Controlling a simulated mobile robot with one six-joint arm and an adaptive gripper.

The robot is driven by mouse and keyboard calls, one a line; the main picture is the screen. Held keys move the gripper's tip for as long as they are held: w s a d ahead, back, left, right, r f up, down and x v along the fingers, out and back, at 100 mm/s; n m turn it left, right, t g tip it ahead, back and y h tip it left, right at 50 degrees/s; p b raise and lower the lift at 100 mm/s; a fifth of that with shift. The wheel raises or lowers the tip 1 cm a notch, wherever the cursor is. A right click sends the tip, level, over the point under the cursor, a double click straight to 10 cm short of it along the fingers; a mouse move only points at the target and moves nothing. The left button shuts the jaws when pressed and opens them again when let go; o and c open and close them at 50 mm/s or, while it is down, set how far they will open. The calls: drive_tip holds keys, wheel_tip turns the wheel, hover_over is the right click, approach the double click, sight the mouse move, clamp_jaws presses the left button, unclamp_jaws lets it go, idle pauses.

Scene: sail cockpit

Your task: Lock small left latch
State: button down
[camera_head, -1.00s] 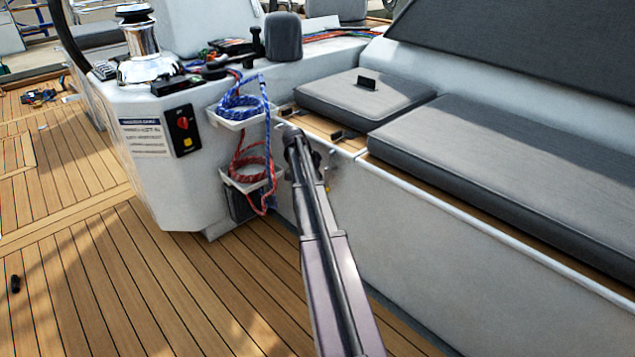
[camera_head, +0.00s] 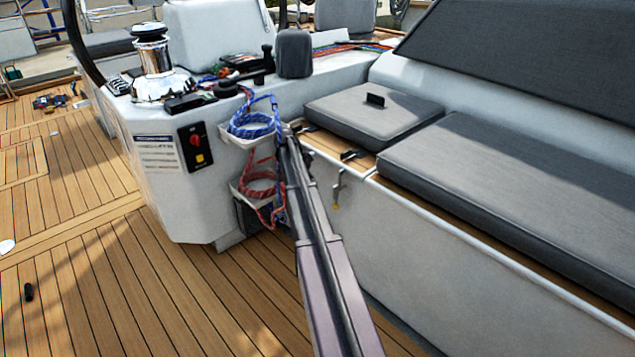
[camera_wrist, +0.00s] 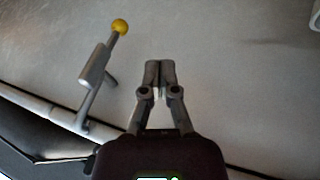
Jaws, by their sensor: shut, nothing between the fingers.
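The small latch (camera_wrist: 95,75) is a grey metal lever with a yellow ball (camera_wrist: 120,27) at its end. It is mounted on the pale bench side wall, left of my gripper (camera_wrist: 159,72) in the wrist view. The fingers are shut, empty and apart from the latch. In the head view the latch (camera_head: 338,188) shows just right of my arm, below the seat edge, with its yellow ball (camera_head: 335,206) hanging downward. My fingertips are hidden behind my arm there.
Left of my arm, white holders carry a blue rope (camera_head: 250,123) and a red rope (camera_head: 258,185). Grey cushions (camera_head: 500,180) lie on the bench to the right. A black panel with a red switch (camera_head: 195,140) is on the console. The wooden deck (camera_head: 140,290) is mostly clear.

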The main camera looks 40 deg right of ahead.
drive_tip(key=shift+w+a+r, duration=0.3)
drive_tip(key=shift+w+r, duration=0.05)
drive_tip(key=shift+w, duration=0.1)
idle(0.4)
drive_tip(key=s+a+r+n+t+y+p, duration=0.15)
drive_tip(key=s+a+n, duration=0.5)
drive_tip(key=a, duration=0.75)
drive_tip(key=s+a+r+n+t+y+p, duration=0.1)
drive_tip(key=s+a+n+p, duration=0.2)
drive_tip(key=s+a+n, duration=0.75)
drive_tip(key=s+a+r+n+t+y+p, duration=0.1)
drive_tip(key=s+a+r+y+p, duration=0.3)
drive_tip(key=a, duration=1.3)
wheel_tip(320, 180, up, 36)
drive_tip(key=h+p, duration=0.2)
drive_tip(key=p, duration=3.4)
drive_tip(key=shift+s+a, duration=0.15)
drive_tip(key=shift+s, duration=0.05)
drive_tip(key=shift+f+h, duration=0.1)
drive_tip(key=shift+h, duration=0.15)
